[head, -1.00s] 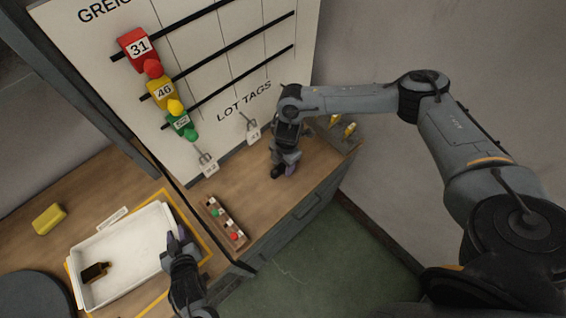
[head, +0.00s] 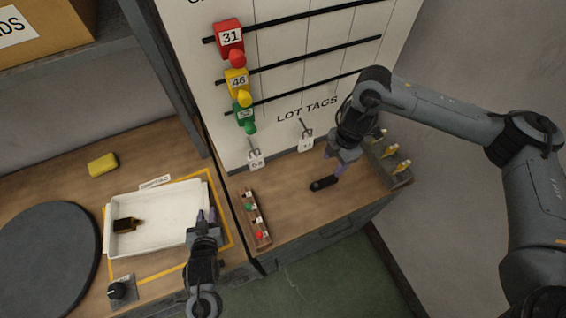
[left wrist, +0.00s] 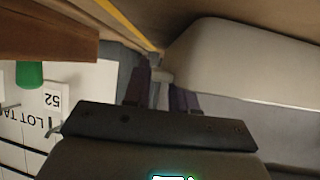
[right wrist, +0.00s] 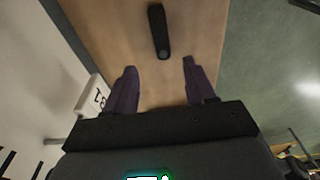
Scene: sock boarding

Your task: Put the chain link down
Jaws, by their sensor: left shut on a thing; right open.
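The dark, elongated chain link (head: 323,184) lies on the right part of the wooden bench. In the right wrist view the chain link (right wrist: 158,32) lies just beyond the fingertips, apart from them. My right gripper (head: 338,168) is open and empty; its two purple fingers (right wrist: 156,80) stand spread in the right wrist view. My left gripper (head: 206,215) is at the right end of the white tray (head: 165,205), shut on what looks like its rim. In the left wrist view the tray (left wrist: 240,60) fills the upper right, and the exact grip is hard to see.
A dark brown piece (head: 126,225) lies in the tray. A narrow rack (head: 256,220) with coloured pegs stands left of the link. Hanging tags (head: 306,144) and the board (head: 300,75) are behind. A yellow-tipped holder (head: 392,158) stands to the right.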

